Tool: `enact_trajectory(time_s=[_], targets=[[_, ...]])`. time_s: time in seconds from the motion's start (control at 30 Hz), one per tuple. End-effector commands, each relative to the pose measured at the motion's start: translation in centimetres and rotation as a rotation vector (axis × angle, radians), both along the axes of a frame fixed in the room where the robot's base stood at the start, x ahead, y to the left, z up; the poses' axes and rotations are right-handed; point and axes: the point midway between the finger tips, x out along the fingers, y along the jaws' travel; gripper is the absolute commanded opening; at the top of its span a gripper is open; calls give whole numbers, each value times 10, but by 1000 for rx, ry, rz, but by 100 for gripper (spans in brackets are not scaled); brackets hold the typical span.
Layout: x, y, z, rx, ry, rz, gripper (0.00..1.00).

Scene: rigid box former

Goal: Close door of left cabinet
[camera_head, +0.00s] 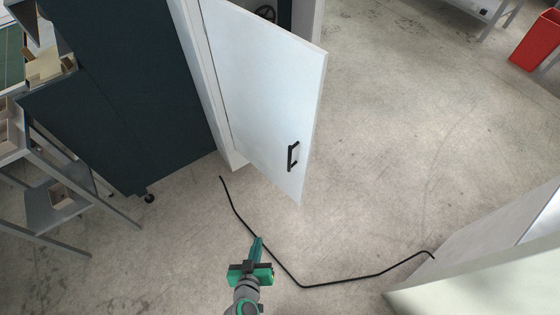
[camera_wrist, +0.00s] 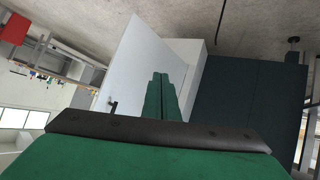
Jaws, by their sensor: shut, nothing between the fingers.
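The white cabinet door (camera_head: 262,95) stands open, swung out from the white cabinet frame (camera_head: 196,75) at its left edge. A black bar handle (camera_head: 293,156) is on the door's lower right part. My gripper (camera_head: 258,243) is in front of and below the door, apart from it, with its fingers together and empty. In the wrist view the green fingers (camera_wrist: 160,92) point toward the door (camera_wrist: 143,70), with the handle (camera_wrist: 112,104) to their left. Most of the cabinet's inside is hidden behind the door.
A dark panel unit (camera_head: 125,85) stands left of the cabinet, with a shelf rack (camera_head: 60,205) farther left. A black cable (camera_head: 330,283) lies on the floor around my gripper. A pale panel (camera_head: 480,250) is at lower right. A red bin (camera_head: 538,42) is far off. The floor right of the door is clear.

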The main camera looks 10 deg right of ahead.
Motion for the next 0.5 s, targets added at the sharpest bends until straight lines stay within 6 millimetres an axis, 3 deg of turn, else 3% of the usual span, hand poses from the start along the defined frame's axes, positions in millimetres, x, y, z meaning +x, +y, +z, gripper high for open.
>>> enact_trajectory(time_s=[0.03, 0.17, 0.3, 0.5], targets=[[19, -2, 4, -25, -19, -44, 0], [56, -12, 23, -90, -87, -192, 0], [91, -18, 62, -146, -217, -367, 0], [118, -15, 125, -182, -439, -581, 0]])
